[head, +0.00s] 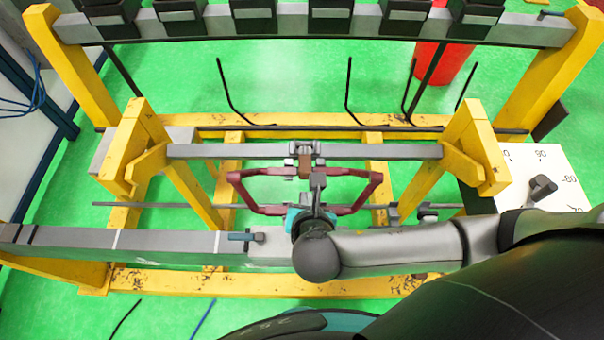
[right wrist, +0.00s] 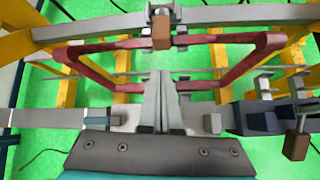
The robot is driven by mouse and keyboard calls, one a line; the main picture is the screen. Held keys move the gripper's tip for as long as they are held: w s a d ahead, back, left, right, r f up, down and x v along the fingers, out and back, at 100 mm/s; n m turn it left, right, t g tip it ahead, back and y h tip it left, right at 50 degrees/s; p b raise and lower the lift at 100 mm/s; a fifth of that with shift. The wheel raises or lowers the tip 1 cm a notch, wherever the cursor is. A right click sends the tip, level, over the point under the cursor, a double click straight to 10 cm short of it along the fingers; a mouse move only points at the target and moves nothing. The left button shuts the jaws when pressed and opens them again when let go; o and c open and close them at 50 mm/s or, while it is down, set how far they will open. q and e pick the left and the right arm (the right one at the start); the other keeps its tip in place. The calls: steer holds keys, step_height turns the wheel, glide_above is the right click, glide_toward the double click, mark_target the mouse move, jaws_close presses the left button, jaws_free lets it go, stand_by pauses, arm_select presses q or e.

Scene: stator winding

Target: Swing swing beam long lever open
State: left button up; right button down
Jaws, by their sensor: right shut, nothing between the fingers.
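A long grey beam (head: 80,240) crosses the front of the yellow frame; I cannot tell if it is the swing beam. A small lever with a blue-grey handle (head: 240,237) lies on it, and it also shows in the right wrist view (right wrist: 95,120). A lever with a brown grip (right wrist: 297,146) hangs at the right in the right wrist view. My right gripper (head: 317,180) is shut and empty, reaching over the front beam. Its fingertips (right wrist: 162,75) point at the brown block (right wrist: 160,38) of the middle clamp; contact cannot be told. My left gripper is not in view.
A dark red coil (head: 262,172) surrounds the gripper's tip area. The middle grey beam (head: 220,151) runs between yellow posts. A white dial panel (head: 550,170) stands at the right. A red bin (head: 462,62) stands behind. Green floor (head: 180,80) is open beyond.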

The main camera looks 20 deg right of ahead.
mark_target(305, 161)
steer(key=x, duration=0.3)
steer(key=shift+f, duration=0.35)
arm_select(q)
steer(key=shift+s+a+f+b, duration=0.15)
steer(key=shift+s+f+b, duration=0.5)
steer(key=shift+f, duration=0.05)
arm_select(e)
steer(key=x, duration=0.5)
steer(key=shift+w, duration=0.25)
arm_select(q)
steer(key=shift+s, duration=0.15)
arm_select(e)
steer(key=shift+w, duration=0.15)
